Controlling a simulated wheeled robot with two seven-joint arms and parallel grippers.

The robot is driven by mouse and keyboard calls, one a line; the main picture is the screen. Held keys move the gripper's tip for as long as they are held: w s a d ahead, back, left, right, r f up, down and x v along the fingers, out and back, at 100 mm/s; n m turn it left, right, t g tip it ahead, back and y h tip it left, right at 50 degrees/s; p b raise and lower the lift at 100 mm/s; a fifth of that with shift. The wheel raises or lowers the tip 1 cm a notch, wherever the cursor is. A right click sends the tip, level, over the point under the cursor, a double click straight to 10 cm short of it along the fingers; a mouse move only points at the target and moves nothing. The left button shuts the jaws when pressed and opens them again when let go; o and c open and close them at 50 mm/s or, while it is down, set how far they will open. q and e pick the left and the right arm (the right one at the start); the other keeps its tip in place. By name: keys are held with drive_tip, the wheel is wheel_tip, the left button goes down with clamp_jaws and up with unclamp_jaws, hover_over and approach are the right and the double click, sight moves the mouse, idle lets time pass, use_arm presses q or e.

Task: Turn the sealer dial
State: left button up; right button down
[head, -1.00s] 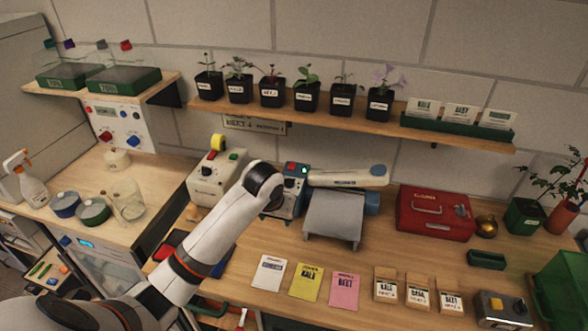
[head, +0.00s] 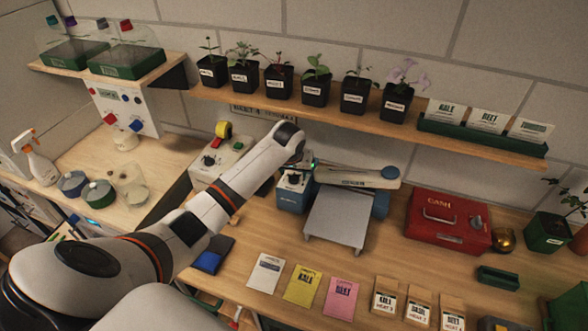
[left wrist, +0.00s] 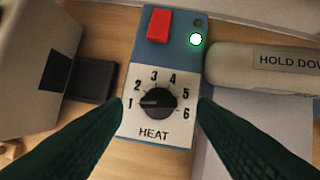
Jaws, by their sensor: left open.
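The sealer (head: 291,199) is a blue box on the bench, with a long pale arm marked HOLD DOWN (left wrist: 285,60) and a grey plate beside it. In the left wrist view its panel carries a black dial (left wrist: 158,102) on a white face, numbered 1 to 6 and marked HEAT. The dial's white pointer line points left, near the 1. A red switch (left wrist: 159,25) and a lit green lamp (left wrist: 196,39) sit above it. My left gripper (left wrist: 161,104) is open, its dark green fingers on either side of the dial, apart from it. My right gripper is out of view.
A red cash box (head: 446,222) stands to the right. Seed packets lie along the front of the bench. A shelf of potted seedlings (head: 315,90) hangs above.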

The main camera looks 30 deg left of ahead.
use_arm(q)
drive_tip(key=shift+x, duration=0.75)
drive_tip(key=shift+f, duration=0.25)
drive_tip(key=shift+a, duration=0.1)
drive_tip(key=shift+c, duration=0.4)
drive_tip(key=c, duration=0.9)
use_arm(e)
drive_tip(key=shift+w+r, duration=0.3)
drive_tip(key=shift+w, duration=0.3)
